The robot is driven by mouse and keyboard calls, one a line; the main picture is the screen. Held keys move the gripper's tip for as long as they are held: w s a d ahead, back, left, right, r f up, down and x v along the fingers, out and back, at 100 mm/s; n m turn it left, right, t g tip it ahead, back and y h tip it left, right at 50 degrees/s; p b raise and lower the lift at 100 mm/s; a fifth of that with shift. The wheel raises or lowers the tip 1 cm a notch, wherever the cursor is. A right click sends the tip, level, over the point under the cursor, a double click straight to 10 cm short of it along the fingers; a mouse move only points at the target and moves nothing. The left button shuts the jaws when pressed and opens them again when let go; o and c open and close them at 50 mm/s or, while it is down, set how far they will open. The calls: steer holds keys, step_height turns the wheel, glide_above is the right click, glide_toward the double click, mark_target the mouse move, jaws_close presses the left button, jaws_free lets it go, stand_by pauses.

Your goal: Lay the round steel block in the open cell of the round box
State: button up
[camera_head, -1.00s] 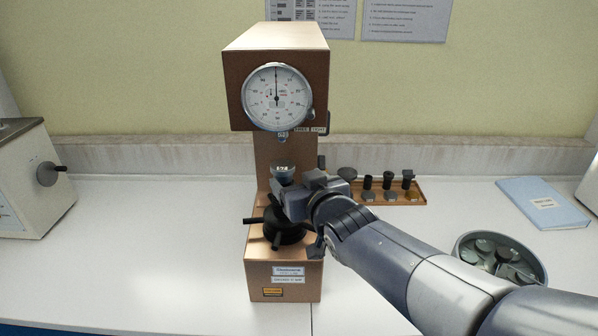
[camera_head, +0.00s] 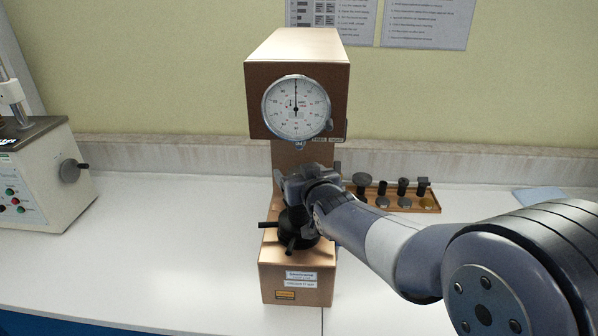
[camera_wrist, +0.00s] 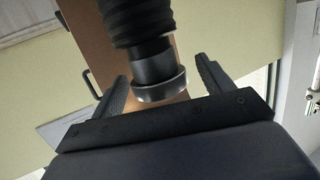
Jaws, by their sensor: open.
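The brown hardness tester (camera_head: 300,90) stands at centre, its dial facing me. My gripper (camera_head: 288,186) is at the tester's work spot, above the black handwheel (camera_head: 297,230), and covers that spot in the head view. In the wrist view my gripper (camera_wrist: 161,70) is open, with one finger on each side of a round grey metal disc (camera_wrist: 163,88), apparently the round steel block. The disc sits at the end of a dark cylinder with black bellows. Gaps show between disc and fingers. The round box is not in view now.
A wooden tray (camera_head: 392,207) with several small dark and metal parts lies right of the tester. Another machine (camera_head: 45,180) stands at the left. The bench left of the tester is clear. My arm covers much of the right side.

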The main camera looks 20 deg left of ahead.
mark_target(299, 172)
steer(key=shift+c, duration=0.2)
steer(key=c, duration=1.2)
steer(key=shift+c, duration=0.5)
steer(key=shift+r, duration=0.55)
step_height(299, 172, up, 3)
steer(key=shift+f, duration=0.2)
steer(key=f+b+v, duration=0.1)
steer(key=f+v, duration=0.2)
steer(key=v, duration=1.3)
steer(key=w+d+f+m+t+h, duration=0.1)
steer(key=w+d+f+h, duration=0.1)
steer(key=w+d+f, duration=0.45)
steer(key=w+d+f+m+t+h, duration=0.1)
steer(key=w+d+f+m, duration=0.15)
steer(key=f, duration=0.75)
steer(key=d+f+m+h, duration=0.1)
steer(key=d+f+h, duration=0.1)
steer(key=d+f, duration=0.2)
steer(key=d+f+m+h, duration=0.1)
steer(key=d+f+h, duration=0.1)
steer(key=d+f, duration=0.3)
steer(key=d+f+m+t+h, duration=0.1)
steer(key=d+f+h, duration=0.1)
steer(key=d+f, duration=0.2)
steer(key=shift+s+d+f+m, duration=0.1)
steer(key=shift+d+f+m, duration=0.1)
steer(key=shift+d, duration=0.6)
steer(key=shift+s+d+f+m, duration=0.1)
steer(key=shift+d+f+m, duration=0.1)
steer(key=shift+d, duration=0.55)
